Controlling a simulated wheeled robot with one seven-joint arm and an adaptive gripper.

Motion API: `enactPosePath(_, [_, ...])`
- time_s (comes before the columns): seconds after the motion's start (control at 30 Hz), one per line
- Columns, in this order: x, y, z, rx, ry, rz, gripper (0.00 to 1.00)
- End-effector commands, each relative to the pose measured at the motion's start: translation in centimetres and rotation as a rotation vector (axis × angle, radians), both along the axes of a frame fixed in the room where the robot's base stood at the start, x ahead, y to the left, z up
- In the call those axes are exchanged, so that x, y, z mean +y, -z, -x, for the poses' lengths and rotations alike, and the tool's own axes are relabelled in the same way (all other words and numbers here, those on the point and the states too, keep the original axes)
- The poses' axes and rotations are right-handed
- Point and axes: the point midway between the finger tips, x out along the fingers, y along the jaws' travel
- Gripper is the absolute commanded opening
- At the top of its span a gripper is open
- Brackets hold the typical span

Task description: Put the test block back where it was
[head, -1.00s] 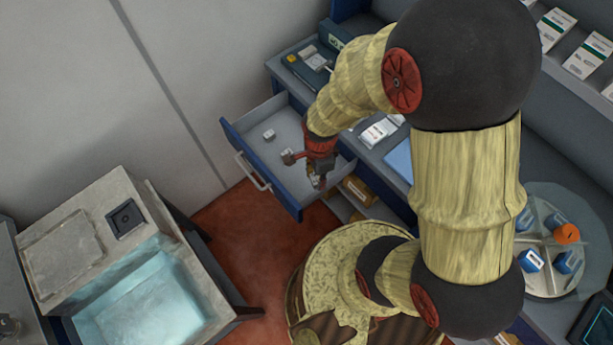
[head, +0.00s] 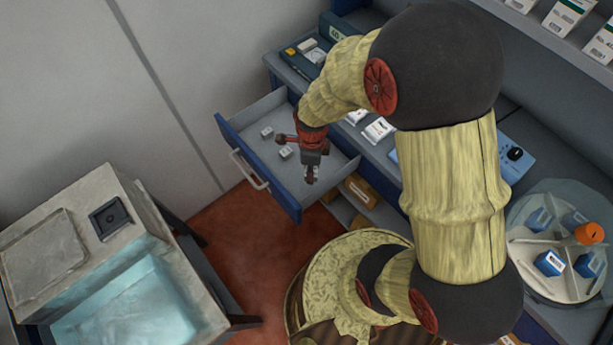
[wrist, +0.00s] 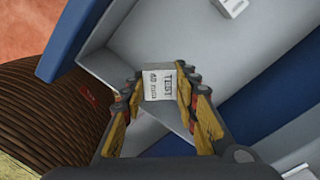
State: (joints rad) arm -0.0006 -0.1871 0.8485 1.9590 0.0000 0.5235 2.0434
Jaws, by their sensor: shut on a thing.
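The test block (wrist: 158,84), a small pale cube with "TEST" printed on it, is between my gripper's fingertips in the wrist view. My gripper (wrist: 160,88) is shut on it, with one finger on each side. In the head view my gripper (head: 311,178) points down over the right part of the open blue drawer (head: 230,137); the block is hard to make out there. I cannot tell whether the block touches the drawer floor.
Two small white blocks (head: 266,132) (head: 286,152) lie in the drawer. The grey drawer floor around them is bare. A counter with white boxes (head: 379,129) runs behind, and a water basin (head: 140,300) stands at the left. A round divided tray (head: 548,283) is at the right.

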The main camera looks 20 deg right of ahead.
Motion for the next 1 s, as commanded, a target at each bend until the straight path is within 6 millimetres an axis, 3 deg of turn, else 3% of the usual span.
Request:
enactPosePath(0.1, [0.0,2.1,-1.5,-0.003,0.000,0.000,0.00])
enactPosePath(0.3, [0.0,3.1,-2.7,-0.003,0.000,0.000,0.00])
enactPosePath(0.5, [0.0,3.7,-3.2,-0.002,-0.001,0.000,0.00])
enactPosePath(0.8, [0.0,7.0,-3.6,-0.003,-0.001,0.000,0.00])
enactPosePath(1.0, [0.0,7.1,-3.6,-0.004,-0.001,0.000,0.00])
